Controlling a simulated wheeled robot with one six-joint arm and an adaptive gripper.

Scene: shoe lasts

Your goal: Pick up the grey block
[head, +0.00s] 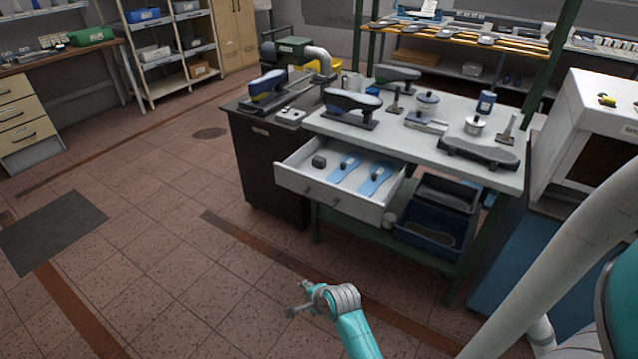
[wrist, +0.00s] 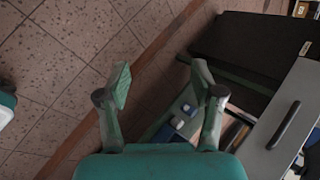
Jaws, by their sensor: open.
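The grey block (head: 319,161), small and dark, lies in the left part of the open white drawer (head: 329,201) under the workbench. Beside it in the drawer are two blue sole-shaped pieces (head: 345,166) with small dark objects on or by them. My gripper (head: 296,298) is in front of and below the drawer, over the floor, well apart from the block. In the wrist view my gripper (wrist: 162,82) has its fingers spread with nothing between them. The drawer front (wrist: 285,118) with its dark handle shows at the right there; I cannot make out the block.
The workbench top (head: 400,134) holds shoe lasts, a lidded pot and stands. A dark cabinet (head: 262,165) stands left of the drawer. Dark bins (head: 428,236) sit beneath the bench.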

